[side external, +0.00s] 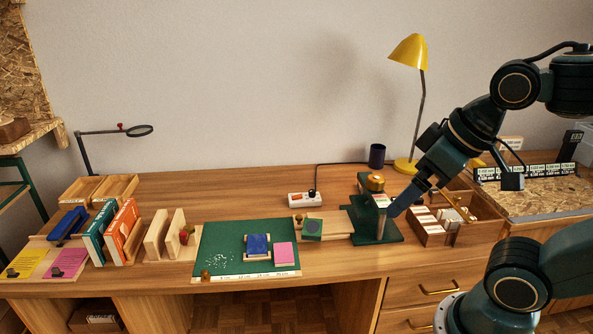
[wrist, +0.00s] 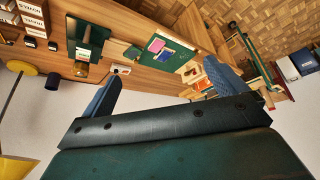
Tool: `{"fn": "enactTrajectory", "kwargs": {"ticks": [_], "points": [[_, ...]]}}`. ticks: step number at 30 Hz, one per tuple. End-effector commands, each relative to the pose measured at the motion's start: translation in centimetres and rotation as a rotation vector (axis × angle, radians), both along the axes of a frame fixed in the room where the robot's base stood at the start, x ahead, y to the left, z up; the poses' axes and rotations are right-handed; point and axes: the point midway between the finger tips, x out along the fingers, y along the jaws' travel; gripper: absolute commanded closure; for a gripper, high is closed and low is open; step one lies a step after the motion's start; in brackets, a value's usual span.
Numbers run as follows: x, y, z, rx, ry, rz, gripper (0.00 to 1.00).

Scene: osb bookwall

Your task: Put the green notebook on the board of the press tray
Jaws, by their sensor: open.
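A small green notebook (side external: 312,229) with a dark round mark lies at a slight angle over the wooden board of the press tray (side external: 336,219), left of the green press (side external: 366,186). Its front edge appears to reach past the board. In the wrist view the notebook (wrist: 132,53) looks small, beside the press (wrist: 90,38). My gripper (side external: 397,207) is open and empty, with blue fingers pointing down-left. It overlaps the press's right side in the side view; I cannot tell whether it touches. In the wrist view my gripper (wrist: 164,86) shows its fingers wide apart.
A green mat (side external: 215,250) holds a blue notebook (side external: 258,244) on a wooden rack and a pink notebook (side external: 284,252). A power strip (side external: 303,200) and yellow lamp (side external: 409,50) stand behind. A divided wooden box (side external: 480,232) stands right of the press.

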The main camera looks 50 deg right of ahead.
Motion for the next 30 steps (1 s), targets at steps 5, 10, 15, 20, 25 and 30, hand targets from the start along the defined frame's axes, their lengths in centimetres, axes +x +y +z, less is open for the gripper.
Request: {"fn": "enactTrajectory", "kwargs": {"ticks": [5, 10, 15, 20, 25, 30], "points": [[-0.2, 0.0, -0.1, 0.003, -0.001, -0.006, 0.03], [-0.1, 0.0, -0.1, 0.004, 0.000, -0.008, 0.24], [0.6, -0.1, 0.1, 0.017, 0.010, -0.037, 0.58], [2.2, -0.3, 0.4, 0.051, 0.036, -0.113, 0.89], [5.0, -0.7, 0.6, 0.103, 0.074, -0.239, 1.00], [8.2, -1.2, 0.3, 0.157, 0.114, -0.381, 1.00]]}}
